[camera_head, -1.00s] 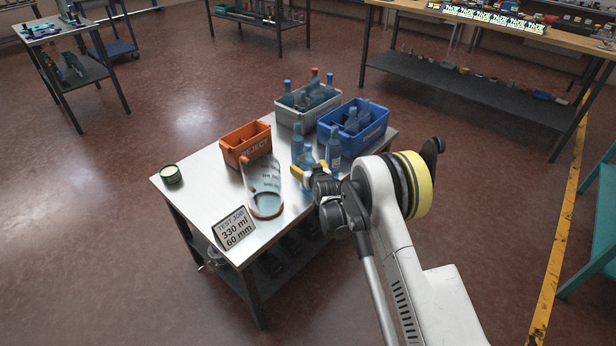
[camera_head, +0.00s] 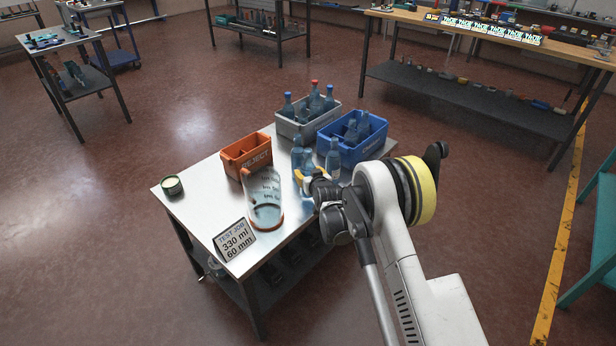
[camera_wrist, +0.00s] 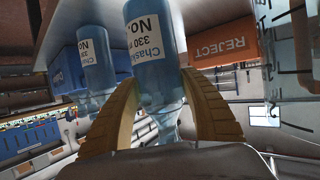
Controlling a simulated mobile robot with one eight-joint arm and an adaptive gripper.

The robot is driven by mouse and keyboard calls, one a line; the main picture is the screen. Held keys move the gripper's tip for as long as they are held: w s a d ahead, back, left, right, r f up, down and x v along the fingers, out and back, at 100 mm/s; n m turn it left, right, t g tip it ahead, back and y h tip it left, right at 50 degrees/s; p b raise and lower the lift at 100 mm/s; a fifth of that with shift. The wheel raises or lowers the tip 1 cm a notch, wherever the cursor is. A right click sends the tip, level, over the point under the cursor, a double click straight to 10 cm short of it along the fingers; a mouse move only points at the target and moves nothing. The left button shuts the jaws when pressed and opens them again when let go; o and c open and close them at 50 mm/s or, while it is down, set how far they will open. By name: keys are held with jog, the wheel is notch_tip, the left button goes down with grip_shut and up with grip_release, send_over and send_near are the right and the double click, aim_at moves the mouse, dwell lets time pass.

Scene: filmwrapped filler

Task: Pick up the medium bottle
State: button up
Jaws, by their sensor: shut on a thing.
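Several blue-tinted clear bottles stand near the right edge of the metal table (camera_head: 205,205). My gripper (camera_head: 312,178), with yellow fingers, is at this group in the head view. In the wrist view, which is upside down, the gripper (camera_wrist: 165,110) is shut on a bottle (camera_wrist: 153,75) labelled "330 ml", one finger on each side of its narrowing part. Another labelled bottle (camera_wrist: 97,65) stands beside it, outside the fingers. That neighbour also shows in the head view (camera_head: 333,158). The held bottle's lower part is partly hidden by my gripper in the head view.
A blue crate (camera_head: 352,155) and a grey crate (camera_head: 290,128), both with bottles, stand behind. An orange REJECT bin (camera_head: 247,162), a clear measuring jug (camera_head: 264,208), a TEST JOB sign (camera_head: 235,239) and a small round tin (camera_head: 172,185) share the table. Its front left is clear.

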jog(key=s+d+r+p, duration=0.2)
jog(key=s+d+r, duration=0.5)
jog(key=d+r, duration=0.3)
jog(key=s+d+r+p, duration=0.2)
jog(key=s+d+r, duration=0.5)
jog(key=d+r, duration=0.35)
jog(key=a+r+v, duration=0.1)
jog(key=v, duration=1.7)
jog(key=shift+s+r, duration=0.2)
jog(key=shift+r, duration=0.15)
jog(key=shift+d, duration=0.1)
